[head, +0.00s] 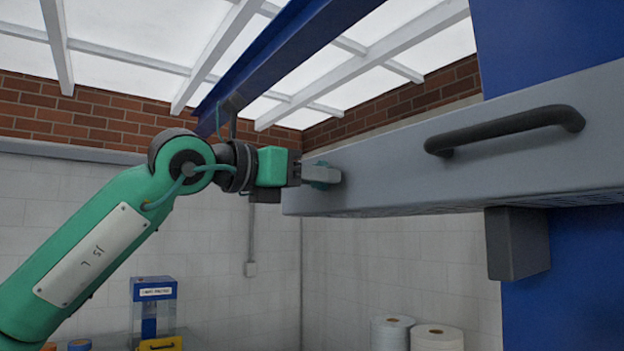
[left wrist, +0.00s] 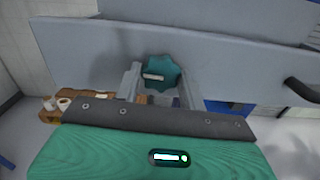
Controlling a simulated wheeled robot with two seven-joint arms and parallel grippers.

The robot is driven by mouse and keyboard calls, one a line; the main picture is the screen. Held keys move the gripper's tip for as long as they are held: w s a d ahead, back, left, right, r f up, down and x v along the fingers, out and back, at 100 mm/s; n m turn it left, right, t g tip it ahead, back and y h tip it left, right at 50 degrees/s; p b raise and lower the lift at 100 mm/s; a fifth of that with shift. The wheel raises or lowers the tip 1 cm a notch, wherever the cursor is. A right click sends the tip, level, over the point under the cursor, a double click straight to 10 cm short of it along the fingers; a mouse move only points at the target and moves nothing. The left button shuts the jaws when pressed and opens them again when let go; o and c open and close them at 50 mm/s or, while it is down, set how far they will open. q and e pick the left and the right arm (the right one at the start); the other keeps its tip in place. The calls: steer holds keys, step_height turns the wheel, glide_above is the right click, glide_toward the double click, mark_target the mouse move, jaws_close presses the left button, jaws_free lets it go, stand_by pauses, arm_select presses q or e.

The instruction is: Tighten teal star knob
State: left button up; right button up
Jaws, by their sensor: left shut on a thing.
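The teal star knob (left wrist: 162,71) sits on the face of the grey machine beam (head: 440,150). In the left wrist view it lies between the two grey fingers of my left gripper (left wrist: 162,82). In the head view my left gripper (head: 322,175) reaches the left end of the beam and is shut on the knob, with only a little teal (head: 322,185) showing behind the fingers. The knob's stem is hidden. My right gripper is not in view.
A black handle (head: 505,130) sticks out from the beam to the right. A grey block (head: 517,243) hangs under the beam beside a blue column (head: 565,290). Film rolls (head: 437,337) stand below. A blue box (head: 153,305) stands lower left.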

arm_select(q)
steer(key=m, duration=1.6)
steer(key=shift+w+r, duration=0.1)
steer(key=shift+r, duration=0.05)
steer(key=shift+m, duration=0.3)
steer(key=o, duration=1)
steer(key=shift+a, duration=0.1)
